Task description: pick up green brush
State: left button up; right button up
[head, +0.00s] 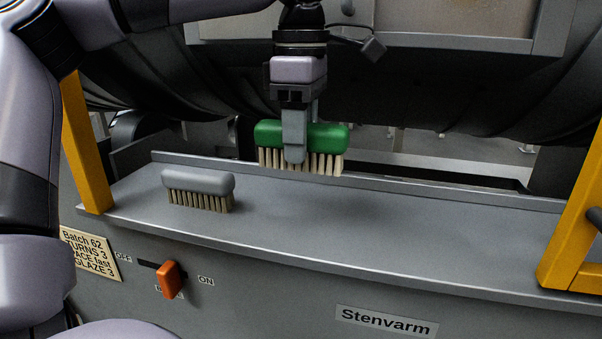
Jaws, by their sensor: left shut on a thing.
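The green brush (328,137) has a green back and pale bristles that point down. My left gripper (294,150) comes down from above and is shut on the brush's back, with one finger showing across its near side. The brush is level and appears held above the grey shelf (380,222), near the shelf's back edge. My right gripper does not show.
A grey brush (198,183) lies bristles down on the shelf, left of the green one. Yellow posts stand at the shelf's left (87,150) and right (575,215) ends. An orange switch lever (170,280) sits on the front panel. The shelf's right half is clear.

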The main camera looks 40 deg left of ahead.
pick_arm(q)
notch_tip(320, 180, up, 11)
jog(key=shift+f, duration=0.1)
dwell(0.3)
jog(key=o, duration=0.4)
jog(key=shift+c, duration=1.1)
